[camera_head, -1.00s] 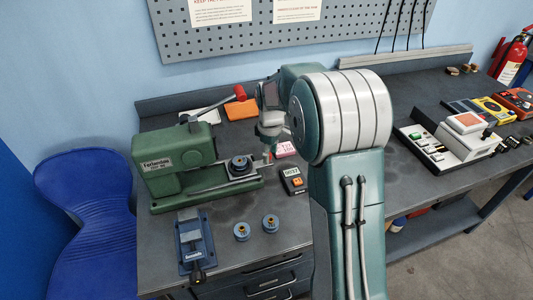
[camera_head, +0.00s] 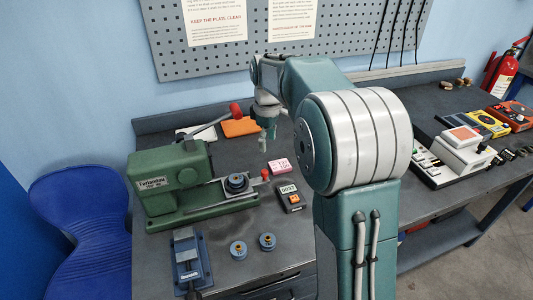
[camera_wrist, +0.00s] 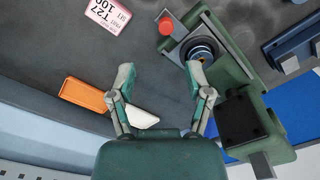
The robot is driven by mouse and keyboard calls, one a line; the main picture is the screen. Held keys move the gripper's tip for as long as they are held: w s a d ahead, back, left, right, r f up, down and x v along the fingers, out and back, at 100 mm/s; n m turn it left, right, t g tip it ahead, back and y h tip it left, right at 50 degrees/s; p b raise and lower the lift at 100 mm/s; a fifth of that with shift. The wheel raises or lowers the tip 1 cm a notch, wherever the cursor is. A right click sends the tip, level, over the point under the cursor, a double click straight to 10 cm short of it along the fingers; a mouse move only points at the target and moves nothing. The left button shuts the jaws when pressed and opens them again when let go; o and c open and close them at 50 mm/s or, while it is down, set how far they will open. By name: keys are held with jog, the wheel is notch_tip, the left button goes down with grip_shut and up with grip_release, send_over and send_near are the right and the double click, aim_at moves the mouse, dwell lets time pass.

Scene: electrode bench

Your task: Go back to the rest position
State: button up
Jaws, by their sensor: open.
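My gripper (camera_head: 266,130) is open and empty above the back of the bench, right of the green press machine (camera_head: 178,182). In the wrist view my gripper (camera_wrist: 160,78) shows its two fingers spread apart with nothing between them. The machine's dark round plate (camera_wrist: 202,50) lies beyond the right fingertip in that view, with a brass-coloured centre. A red knob (camera_wrist: 166,26) sits beside it. My arm hides part of the bench in the head view.
Two small blue round pieces (camera_head: 253,245), a blue vise (camera_head: 190,262), a black meter (camera_head: 290,198), a pink label box (camera_head: 279,166) and an orange block (camera_head: 240,127) are on the bench. A white-and-black device (camera_head: 455,155) and meters stand at right. A pegboard (camera_head: 240,60) is behind.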

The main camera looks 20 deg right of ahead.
jog(key=shift+r, duration=0.45)
jog(key=shift+s, duration=0.1)
jog(key=s+a+r+m+t, duration=0.2)
jog(key=s+r, duration=0.1)
jog(key=s, duration=0.5)
jog(key=s+a+r+m+t, duration=0.1)
jog(key=s+a+r+m, duration=0.2)
jog(key=s, duration=0.5)
jog(key=s+f+m+t, duration=0.2)
jog(key=s+f+m, duration=0.1)
jog(key=s, duration=0.9)
jog(key=shift+s+a+m+t, duration=0.3)
jog(key=shift+a+m, duration=0.05)
jog(key=shift+m, duration=0.15)
